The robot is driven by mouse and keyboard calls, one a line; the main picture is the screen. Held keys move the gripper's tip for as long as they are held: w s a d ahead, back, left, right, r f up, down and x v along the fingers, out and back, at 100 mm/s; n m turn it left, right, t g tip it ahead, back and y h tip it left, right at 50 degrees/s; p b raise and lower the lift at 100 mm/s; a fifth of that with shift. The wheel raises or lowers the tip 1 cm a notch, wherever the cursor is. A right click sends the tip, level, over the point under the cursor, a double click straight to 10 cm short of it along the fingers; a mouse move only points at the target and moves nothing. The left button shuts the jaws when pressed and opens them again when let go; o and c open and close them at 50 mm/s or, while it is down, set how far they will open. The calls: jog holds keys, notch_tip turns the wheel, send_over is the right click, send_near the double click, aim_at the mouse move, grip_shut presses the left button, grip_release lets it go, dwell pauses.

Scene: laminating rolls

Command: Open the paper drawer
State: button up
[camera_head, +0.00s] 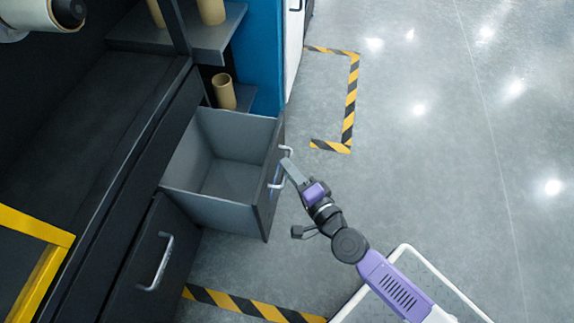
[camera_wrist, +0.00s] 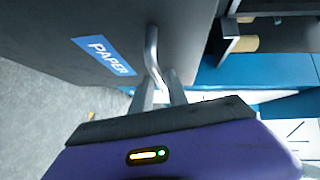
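The paper drawer (camera_head: 230,165) stands pulled out from the dark cabinet in the head view, and its grey inside looks empty. Its front carries a blue PAPER label (camera_wrist: 105,55) in the wrist view. The drawer's metal handle (camera_wrist: 152,55) runs down between the fingers of my gripper (camera_wrist: 158,92). My gripper, also in the head view (camera_head: 287,160), is at the drawer front, around the handle. The fingers stand close about the bar, but whether they press on it is hard to see.
A second closed drawer with a handle (camera_head: 158,262) is at the lower left. A yellow frame (camera_head: 45,245) stands at the left edge. Cardboard tubes (camera_head: 223,92) stand on shelves behind. Yellow-black floor tape (camera_head: 350,100) marks the floor; the floor at right is clear.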

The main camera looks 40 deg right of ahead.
jog(key=f+v, duration=0.1)
jog(key=v, duration=0.5)
jog(key=shift+s+r, duration=0.2)
jog(key=shift+r, duration=0.3)
jog(key=shift+a, duration=0.1)
jog(key=s+a+r+n+g+y, duration=0.1)
jog(key=s+a+r+n, duration=0.2)
jog(key=s+r+n, duration=0.5)
jog(key=s+a+r+n+y, duration=0.25)
jog(key=s+r+n, duration=0.35)
jog(key=s+n, duration=0.45)
notch_tip(320, 180, up, 34)
jog(key=p, duration=3.3)
jog(key=shift+h+p, duration=0.35)
jog(key=shift+p, duration=0.05)
jog(key=shift+s+f, duration=0.1)
jog(key=shift+s, duration=0.1)
